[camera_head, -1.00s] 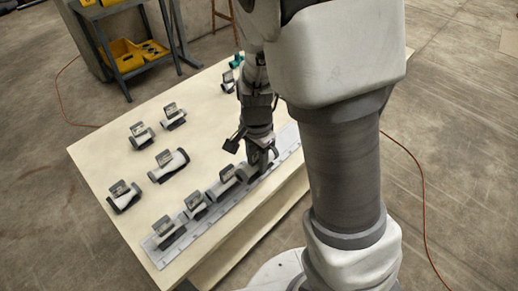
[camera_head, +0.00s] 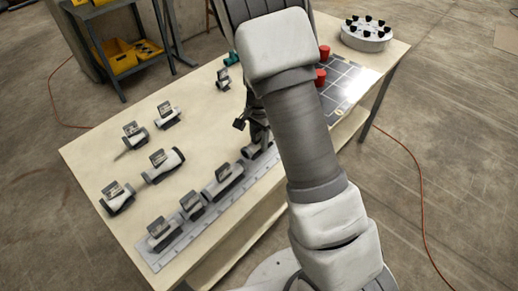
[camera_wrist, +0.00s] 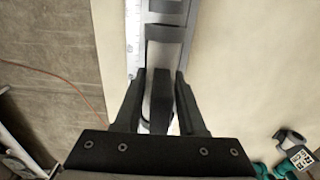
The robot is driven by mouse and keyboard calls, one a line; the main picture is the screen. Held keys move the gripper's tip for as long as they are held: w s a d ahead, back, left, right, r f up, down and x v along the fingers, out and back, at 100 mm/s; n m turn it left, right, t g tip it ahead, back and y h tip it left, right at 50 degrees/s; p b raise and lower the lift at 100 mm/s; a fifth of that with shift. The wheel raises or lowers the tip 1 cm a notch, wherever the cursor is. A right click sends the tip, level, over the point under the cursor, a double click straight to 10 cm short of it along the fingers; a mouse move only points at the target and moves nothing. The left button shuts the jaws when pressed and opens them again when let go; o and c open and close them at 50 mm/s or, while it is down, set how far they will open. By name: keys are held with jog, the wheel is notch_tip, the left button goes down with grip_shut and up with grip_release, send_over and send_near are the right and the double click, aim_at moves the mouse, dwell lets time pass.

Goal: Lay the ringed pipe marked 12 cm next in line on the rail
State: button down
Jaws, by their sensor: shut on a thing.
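My gripper (camera_wrist: 162,85) points down over the grey rail (camera_wrist: 133,35), shut on a dark upright piece of a pale pipe (camera_wrist: 163,55). In the head view my arm hides most of my gripper (camera_head: 258,128). The held pipe (camera_head: 254,150) lies low at the rail, in line with the pipes there; I cannot tell whether it touches the rail or its neighbour. Three tagged pipes sit on the near-left part of the rail (camera_head: 152,262): an end pipe (camera_head: 158,240), a short middle pipe (camera_head: 193,211) and a longer pipe (camera_head: 227,185). No length mark is readable.
Several tagged pipes lie loose on the table, including a long dark-ended pipe (camera_head: 165,170). A small pipe (camera_head: 222,83) lies near a teal object. Red pieces (camera_head: 320,76) stand by a gridded plate (camera_head: 345,85); a round grey stand (camera_head: 366,40) is at the far right.

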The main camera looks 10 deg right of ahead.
aim_at(259, 149)
jog(key=shift+f, duration=1.9)
jog(key=shift+f, duration=0.1)
jog(key=shift+f+b, duration=0.15)
jog(key=shift+b, duration=0.25)
jog(key=shift+c, duration=2.4)
grip_release()
jog(key=shift+r, duration=0.2)
